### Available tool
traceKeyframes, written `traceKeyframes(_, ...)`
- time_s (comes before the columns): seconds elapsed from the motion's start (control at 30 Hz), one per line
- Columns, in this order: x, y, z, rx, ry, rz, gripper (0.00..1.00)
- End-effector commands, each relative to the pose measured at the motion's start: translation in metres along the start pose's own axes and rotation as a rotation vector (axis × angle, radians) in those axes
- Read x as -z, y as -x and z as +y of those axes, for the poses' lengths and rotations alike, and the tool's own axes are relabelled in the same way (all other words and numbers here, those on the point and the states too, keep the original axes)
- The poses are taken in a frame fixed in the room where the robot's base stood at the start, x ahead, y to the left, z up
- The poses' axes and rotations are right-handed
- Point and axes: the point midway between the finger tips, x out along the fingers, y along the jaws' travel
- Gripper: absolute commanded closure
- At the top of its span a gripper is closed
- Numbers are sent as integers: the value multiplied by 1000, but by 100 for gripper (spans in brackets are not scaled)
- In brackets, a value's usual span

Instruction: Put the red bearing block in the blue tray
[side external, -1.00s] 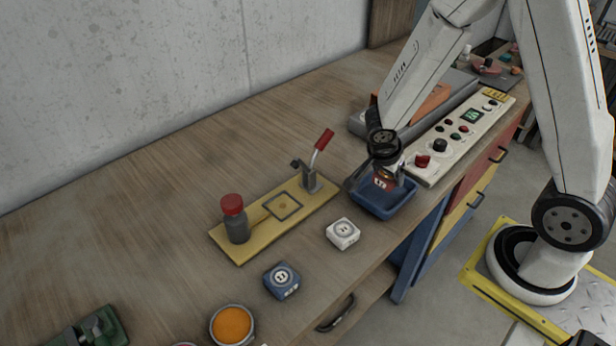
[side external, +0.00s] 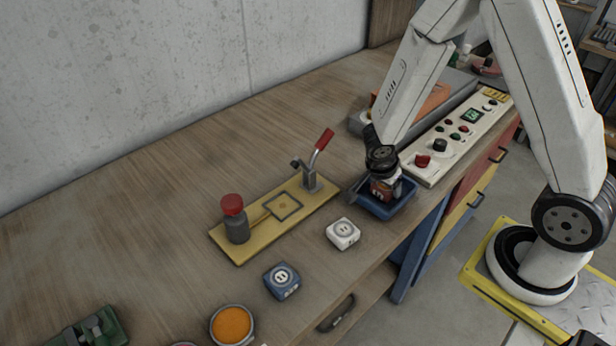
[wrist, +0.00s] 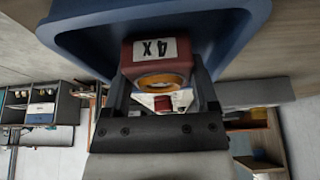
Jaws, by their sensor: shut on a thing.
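The red bearing block (wrist: 158,58) has a white label and an orange ring, and sits between the two fingers of my gripper (wrist: 163,88) in the wrist view. My gripper is shut on it. In the side view the block (side external: 381,189) is in or just over the blue tray (side external: 405,205), under my gripper (side external: 384,176). Whether it touches the tray floor I cannot tell. The blue tray (wrist: 75,35) also fills the top of the wrist view, around the block.
A white block (side external: 343,233) and a blue block (side external: 282,281) stand left of the tray. A yellow fixture board (side external: 245,246) with a red-handled clamp (side external: 318,160) lies behind them. A control panel (side external: 440,146) is right of the tray.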

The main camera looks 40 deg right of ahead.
Motion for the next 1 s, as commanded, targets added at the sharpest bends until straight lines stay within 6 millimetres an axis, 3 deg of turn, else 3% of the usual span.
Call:
traceKeyframes(0.13, -1, -3, 0, 0, 0, 0, 100)
traceKeyframes(0.17, -1, -2, 0, 0, 0, 0, 14)
traceKeyframes(0.2, -1, -2, 0, 0, 0, 0, 2)
traceKeyframes(0.67, 0, 2, 0, 1, 0, 0, 0)
traceKeyframes(1.0, 0, 30, -1, 4, 0, 1, 0)
